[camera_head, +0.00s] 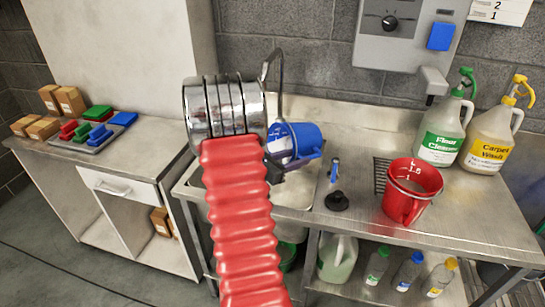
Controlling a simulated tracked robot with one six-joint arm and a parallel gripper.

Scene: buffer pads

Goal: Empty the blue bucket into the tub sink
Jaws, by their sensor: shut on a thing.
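The blue bucket (308,137) is behind my arm, over the tub sink (293,192). It looks tipped on its side, with a white label or marking on its left part. My gripper (284,160) is mostly hidden by my red arm and the metal cuff; a dark part of it meets the bucket. It is shut on the bucket. The bucket's mouth and contents cannot be made out. The sink sits in the left part of the steel counter, and my arm covers much of it.
A red bucket (404,207) stands right of the sink near a black plunger-like item (337,200). A Floor Cleaner bottle (441,136) and a Carpet Wash bottle (487,138) stand at the back right. A tall curved faucet (279,75) rises behind my arm.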

